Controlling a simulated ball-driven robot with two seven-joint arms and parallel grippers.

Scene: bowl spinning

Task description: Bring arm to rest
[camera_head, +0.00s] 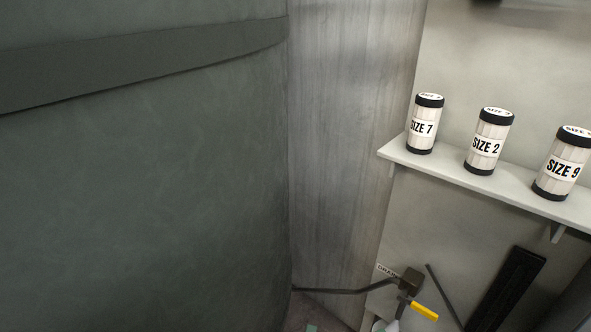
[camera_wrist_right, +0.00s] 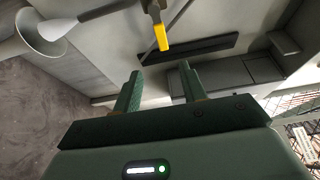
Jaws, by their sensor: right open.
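My right gripper (camera_wrist_right: 158,88) shows in the right wrist view. Its two green fingers are apart and nothing is between them. Beyond its fingertips is a grey wall with a dark slotted bar (camera_wrist_right: 190,49) on it. A yellow-handled valve (camera_wrist_right: 161,37) is above the fingers in that picture, apart from them. The valve also shows at the bottom of the head view (camera_head: 424,311). Neither gripper shows in the head view, and my left gripper is in no view.
A large dark green rounded surface (camera_head: 140,190) fills the left of the head view. A shelf (camera_head: 500,190) at right bears three canisters, marked SIZE 7 (camera_head: 425,125), SIZE 2 (camera_head: 488,142) and SIZE 9 (camera_head: 561,165). A pale funnel (camera_wrist_right: 42,32) is at the wrist view's upper left.

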